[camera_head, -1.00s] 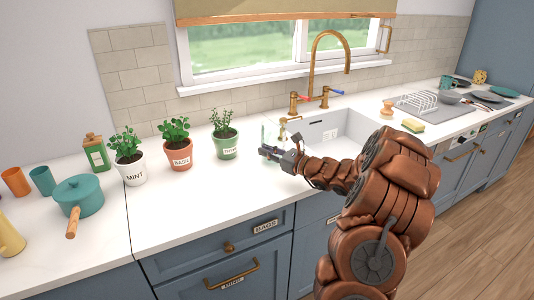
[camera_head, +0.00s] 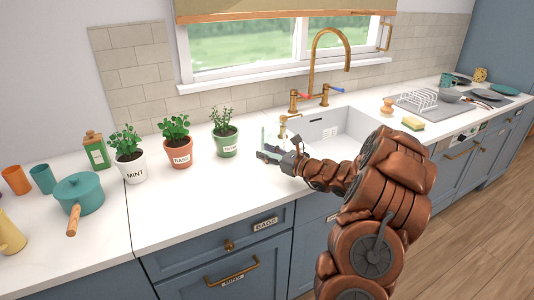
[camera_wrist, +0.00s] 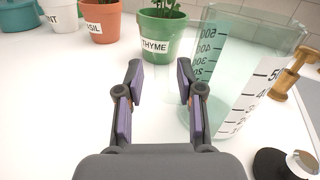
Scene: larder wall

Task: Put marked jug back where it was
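The marked jug is clear, with dark measuring marks and numbers. It stands upright at the right of the wrist view (camera_wrist: 235,75) and shows faintly beside the sink in the head view (camera_head: 269,137). My gripper (camera_wrist: 160,85) is open, with its fingers apart. Its right finger overlaps the jug's left edge in the wrist view; I cannot tell whether they touch. A faint pale, clear shape shows between the fingers, possibly the jug's handle. In the head view my gripper (camera_head: 268,156) is low over the white counter, just in front of the jug.
Potted thyme (camera_head: 225,138), basil (camera_head: 177,151) and mint (camera_head: 130,168) stand left of the jug. The sink (camera_head: 325,134) with its copper tap (camera_head: 314,75) is to the right. A dark round object (camera_wrist: 284,163) is near the jug. The counter (camera_head: 200,205) in front is clear.

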